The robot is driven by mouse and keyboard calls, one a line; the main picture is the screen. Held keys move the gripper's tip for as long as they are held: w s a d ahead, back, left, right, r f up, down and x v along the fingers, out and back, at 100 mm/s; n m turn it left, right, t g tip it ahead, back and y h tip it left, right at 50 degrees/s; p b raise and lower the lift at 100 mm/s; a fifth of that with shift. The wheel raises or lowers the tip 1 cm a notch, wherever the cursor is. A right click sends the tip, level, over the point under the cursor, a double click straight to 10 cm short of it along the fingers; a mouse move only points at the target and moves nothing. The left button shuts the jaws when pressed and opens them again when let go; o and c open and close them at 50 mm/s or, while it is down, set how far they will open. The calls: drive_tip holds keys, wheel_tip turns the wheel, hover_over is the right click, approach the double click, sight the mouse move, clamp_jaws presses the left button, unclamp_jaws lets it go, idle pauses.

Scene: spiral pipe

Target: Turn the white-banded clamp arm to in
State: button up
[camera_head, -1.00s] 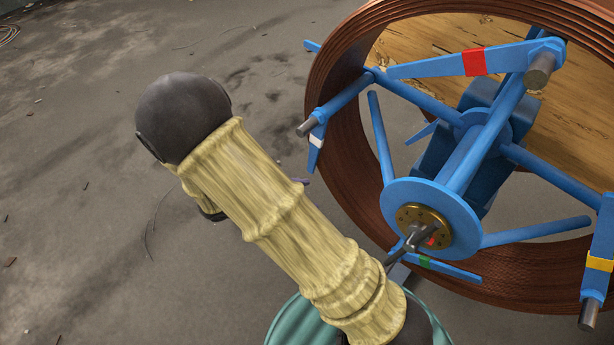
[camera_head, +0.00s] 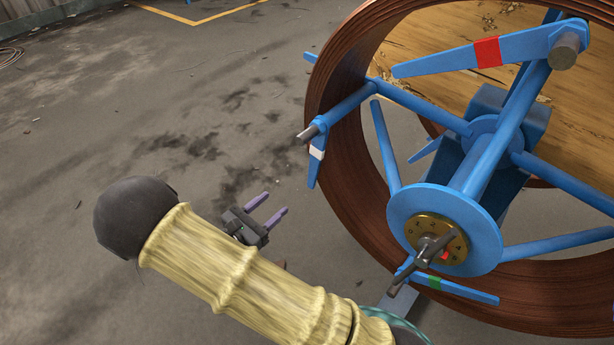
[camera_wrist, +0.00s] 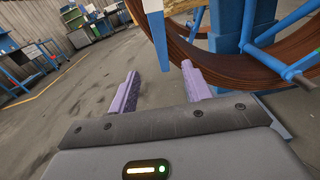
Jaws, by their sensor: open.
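The white-banded clamp arm (camera_head: 316,155) is a short blue bar with a white band, at the left of the copper coil in the head view. It hangs downward from the end of a blue spoke with a grey pin, in front of the coil's rim. In the wrist view the clamp arm (camera_wrist: 158,40) hangs from the top edge, between the fingertips in the picture. My gripper (camera_head: 276,203) is open and empty, its purple fingers pointing up and right, below and left of the clamp arm and apart from it. The wrist view also shows my gripper (camera_wrist: 160,69).
The copper coil (camera_head: 345,190) surrounds a blue hub disc (camera_head: 405,215) with a brass dial and grey handle. Other clamp arms carry a red band (camera_head: 487,52) and a green band (camera_head: 434,283). Workbenches (camera_wrist: 85,22) stand far off.

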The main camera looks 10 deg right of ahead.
sight(312, 171)
drive_tip(key=b+x, duration=0.5)
drive_tip(key=x, duration=0.9)
drive_tip(key=shift+w+d, duration=0.25)
drive_tip(key=shift+d, duration=0.05)
clamp_jaws()
